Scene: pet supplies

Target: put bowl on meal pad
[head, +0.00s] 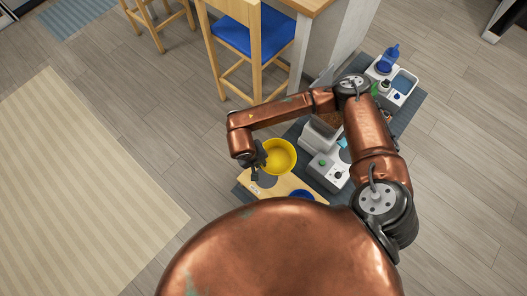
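A round yellow bowl (280,157) is near the middle of the head view. My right gripper (261,160) is at its left rim, with dark fingers against or very close to it. At this size I cannot tell whether the fingers are closed on the rim. A light wooden board (286,182), which looks like the meal pad, lies just below the bowl in the picture. A grey round patch (268,181) shows on it. I cannot tell whether the bowl rests on the board or is above it. My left gripper is out of view.
A blue bowl (301,193) is at the board's lower edge, partly hidden by my body. A grey-white appliance (326,167) stands to the right on a dark mat (411,108). A blue bottle (388,59) stands farther back. A blue-seated chair (250,30) is behind.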

